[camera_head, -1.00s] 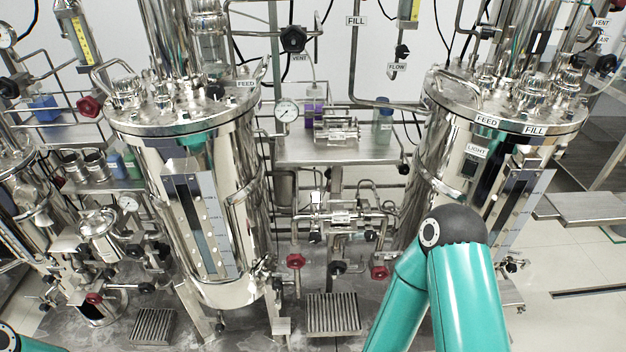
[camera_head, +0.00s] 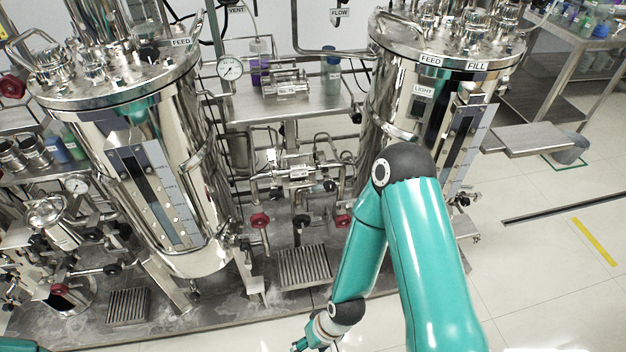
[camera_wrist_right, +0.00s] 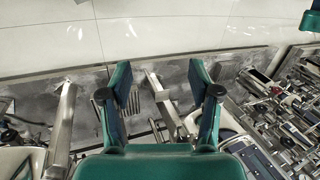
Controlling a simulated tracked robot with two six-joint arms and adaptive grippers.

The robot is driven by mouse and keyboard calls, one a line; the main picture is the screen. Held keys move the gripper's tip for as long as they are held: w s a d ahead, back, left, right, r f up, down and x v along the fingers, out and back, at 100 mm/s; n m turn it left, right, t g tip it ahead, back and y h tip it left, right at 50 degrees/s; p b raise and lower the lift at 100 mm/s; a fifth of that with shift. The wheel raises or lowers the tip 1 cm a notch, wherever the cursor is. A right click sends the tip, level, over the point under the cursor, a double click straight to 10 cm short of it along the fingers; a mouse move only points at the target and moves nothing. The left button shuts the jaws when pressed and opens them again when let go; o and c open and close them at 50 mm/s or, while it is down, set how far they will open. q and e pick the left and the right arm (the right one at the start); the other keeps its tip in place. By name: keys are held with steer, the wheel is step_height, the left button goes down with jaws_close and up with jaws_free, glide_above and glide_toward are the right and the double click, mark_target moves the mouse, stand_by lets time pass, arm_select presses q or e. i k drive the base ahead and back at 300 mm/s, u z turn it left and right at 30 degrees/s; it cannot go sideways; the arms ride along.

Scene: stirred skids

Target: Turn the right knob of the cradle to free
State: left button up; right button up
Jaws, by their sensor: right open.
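Between the two steel tanks, a bracketed metal assembly with a horizontal cylinder (camera_head: 295,172) stands in the head view; it may be the cradle, but no label confirms this. Below it are a left red knob (camera_head: 260,220), a black knob (camera_head: 301,220) and a right red knob (camera_head: 343,220), partly beside my right arm. I cannot tell which belongs to the cradle, nor read any free mark. My right gripper (camera_wrist_right: 158,75) is open and empty in the wrist view, pointing over the skid floor and a tank leg. In the head view it shows partly at the bottom edge. My left gripper is out of view.
A left tank (camera_head: 150,180) and a right tank (camera_head: 405,115) flank the assembly. A shelf (camera_head: 305,108) with bottles and another metal cylinder is above it. A floor grate (camera_head: 304,267) lies in front. Open tile floor (camera_head: 530,270) is at the right.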

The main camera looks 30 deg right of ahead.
mark_target(330, 186)
steer(key=z, duration=0.75)
steer(key=i, duration=0.15)
steer(key=u, duration=2.85)
steer(key=k, duration=0.35)
steer(key=z, duration=1.1)
steer(key=k, duration=0.35)
steer(key=z, duration=0.85)
steer(key=i, duration=0.5)
steer(key=z, duration=0.2)
